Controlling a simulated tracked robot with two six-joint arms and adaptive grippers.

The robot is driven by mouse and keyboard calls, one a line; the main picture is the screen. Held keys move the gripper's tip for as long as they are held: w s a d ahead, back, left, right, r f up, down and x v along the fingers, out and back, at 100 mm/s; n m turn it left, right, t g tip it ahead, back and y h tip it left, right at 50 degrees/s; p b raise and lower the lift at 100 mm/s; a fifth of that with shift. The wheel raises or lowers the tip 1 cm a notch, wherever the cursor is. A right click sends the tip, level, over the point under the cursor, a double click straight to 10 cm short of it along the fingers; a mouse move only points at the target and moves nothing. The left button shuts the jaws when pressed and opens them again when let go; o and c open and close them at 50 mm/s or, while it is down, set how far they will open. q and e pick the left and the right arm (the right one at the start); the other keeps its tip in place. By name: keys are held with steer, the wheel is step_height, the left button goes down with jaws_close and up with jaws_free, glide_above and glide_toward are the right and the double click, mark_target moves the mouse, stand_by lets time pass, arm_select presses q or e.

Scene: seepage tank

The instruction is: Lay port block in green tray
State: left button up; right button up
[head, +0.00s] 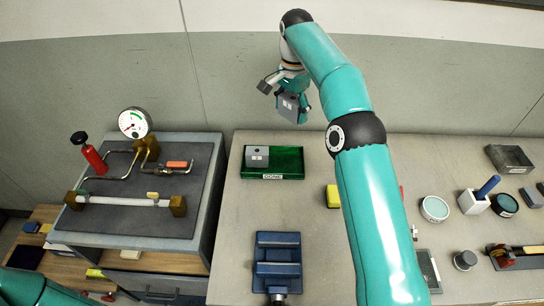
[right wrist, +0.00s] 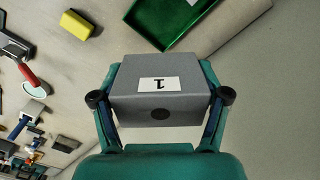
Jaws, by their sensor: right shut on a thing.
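A grey port block (right wrist: 160,78) with a white label reading 1 and a dark round hole fills the middle of the right wrist view. My right gripper (right wrist: 160,105) is shut on it, one finger on each side. In the head view my right gripper (head: 288,90) holds the block (head: 292,107) in the air, above and behind the green tray (head: 285,165). The tray is marked DONE, and another grey block (head: 257,156) lies in its left part. The tray's right part is bare. The tray's edge also shows in the right wrist view (right wrist: 165,35). My left gripper is out of view.
A yellow block (head: 333,196) lies right of the tray, and a blue vise (head: 277,262) stands in front. A gauge rig (head: 140,200) stands left on a separate bench.

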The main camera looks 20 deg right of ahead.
step_height(320, 180, down, 6)
steer(key=b, duration=0.3)
glide_above(287, 164)
step_height(287, 164, down, 8)
steer(key=shift+f+b, duration=0.25)
steer(key=shift+b, duration=0.1)
step_height(287, 164, down, 4)
steer(key=shift+f, duration=0.6)
steer(key=o, duration=1)
steer(key=shift+f, duration=0.1)
steer(key=shift+o, duration=0.2)
